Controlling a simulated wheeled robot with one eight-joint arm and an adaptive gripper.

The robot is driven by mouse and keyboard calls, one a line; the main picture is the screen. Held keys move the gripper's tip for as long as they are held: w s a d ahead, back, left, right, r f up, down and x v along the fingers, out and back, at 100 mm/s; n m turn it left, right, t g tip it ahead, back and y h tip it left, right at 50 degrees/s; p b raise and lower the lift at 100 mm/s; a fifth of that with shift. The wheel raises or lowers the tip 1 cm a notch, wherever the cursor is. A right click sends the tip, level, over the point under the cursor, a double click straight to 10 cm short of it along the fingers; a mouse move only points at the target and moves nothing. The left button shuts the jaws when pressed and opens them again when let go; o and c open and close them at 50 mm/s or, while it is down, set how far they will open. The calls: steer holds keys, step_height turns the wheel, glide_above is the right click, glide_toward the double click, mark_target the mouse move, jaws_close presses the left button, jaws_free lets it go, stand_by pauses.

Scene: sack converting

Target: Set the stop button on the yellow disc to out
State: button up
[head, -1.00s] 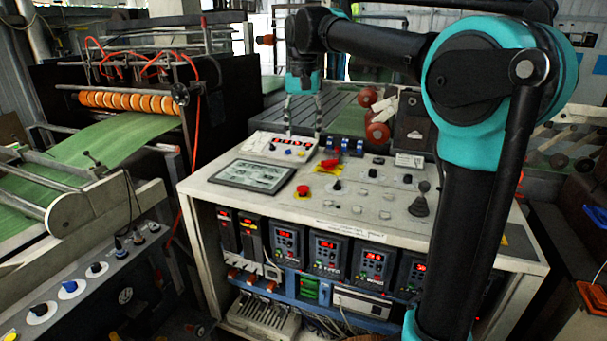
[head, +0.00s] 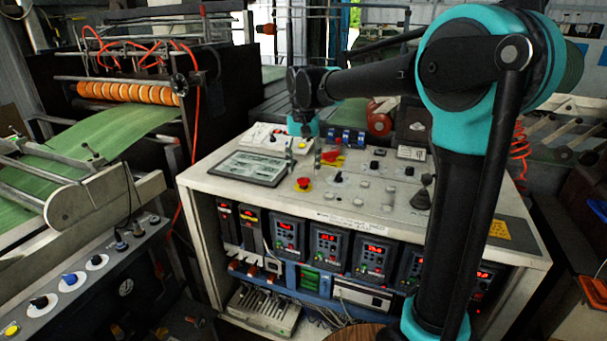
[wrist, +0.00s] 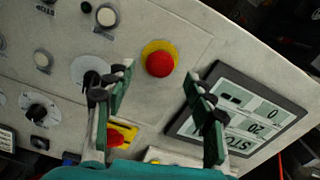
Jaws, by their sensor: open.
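The red stop button (head: 304,182) sits on its yellow disc (head: 306,189) on the white control panel, right of the grey display. In the wrist view the red button (wrist: 160,63) lies just beyond my fingertips, roughly centred between them, with the yellow disc (wrist: 149,47) around it. My gripper (head: 304,156) is open and empty above the panel, behind the button in the head view. Its two fingers (wrist: 158,72) are spread in the wrist view and look apart from the button. I cannot tell whether the button is pressed in or out.
A grey display (head: 248,167) lies left of the button. A black knob on a white disc (head: 338,178) is close on its right. A red switch on a yellow plate (head: 331,157) stands behind. A joystick (head: 423,194) is farther right. The panel's front strip is clear.

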mark_target(304, 183)
steer(key=shift+f, duration=1.45)
jaws_close()
